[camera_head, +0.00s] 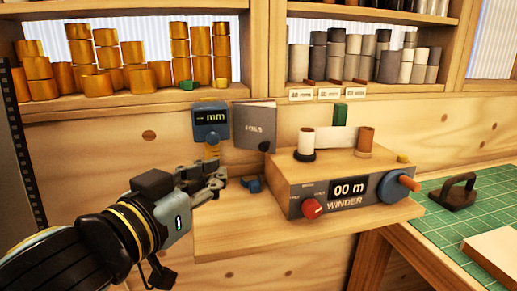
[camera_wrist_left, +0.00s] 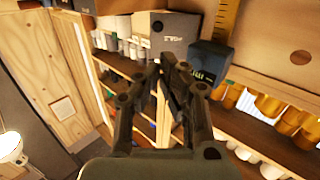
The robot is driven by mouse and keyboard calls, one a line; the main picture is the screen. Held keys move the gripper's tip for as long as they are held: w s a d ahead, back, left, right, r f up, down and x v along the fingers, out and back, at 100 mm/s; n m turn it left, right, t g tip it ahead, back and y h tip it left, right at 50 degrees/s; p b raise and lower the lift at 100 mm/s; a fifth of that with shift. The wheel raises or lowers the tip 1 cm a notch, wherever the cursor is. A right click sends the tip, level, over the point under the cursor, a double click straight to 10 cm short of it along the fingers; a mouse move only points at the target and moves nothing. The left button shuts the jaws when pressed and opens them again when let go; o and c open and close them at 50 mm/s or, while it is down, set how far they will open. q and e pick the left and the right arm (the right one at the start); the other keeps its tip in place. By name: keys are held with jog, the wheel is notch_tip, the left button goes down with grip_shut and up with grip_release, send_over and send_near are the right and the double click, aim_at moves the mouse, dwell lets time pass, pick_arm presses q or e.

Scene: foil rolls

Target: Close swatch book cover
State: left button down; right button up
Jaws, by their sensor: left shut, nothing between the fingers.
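The swatch book (camera_head: 255,126), a grey panel lettered FOILS, is on the wooden wall behind the bench. A darker panel edge shows at its right; I cannot tell how far the cover stands open. In the left wrist view the book (camera_wrist_left: 176,32) lies just beyond the fingertips. My left gripper (camera_head: 219,178) is shut and empty, below and left of the book in the head view. Its fingertips also show in the left wrist view (camera_wrist_left: 168,62); I cannot tell whether they touch the book. My right gripper is not in view.
A blue gauge (camera_head: 211,122) hangs left of the book, close to my gripper. The winder (camera_head: 345,190), with rolls on top and a blue crank, stands to the right. Shelves (camera_head: 170,97) of foil rolls run above. A green cutting mat (camera_head: 440,220) lies far right.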

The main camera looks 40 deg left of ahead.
aim_at(260, 147)
pick_arm(q)
jog(key=w+p, duration=0.1)
jog(key=w, duration=0.3)
jog(key=w+a+p, duration=0.1)
jog(key=w+p, duration=0.1)
jog(key=w, duration=0.3)
jog(key=w+a+f+p, duration=0.1)
jog(key=w+p, duration=0.1)
jog(key=w, duration=0.2)
jog(key=shift+w+a, duration=0.1)
jog(key=shift+w, duration=0.2)
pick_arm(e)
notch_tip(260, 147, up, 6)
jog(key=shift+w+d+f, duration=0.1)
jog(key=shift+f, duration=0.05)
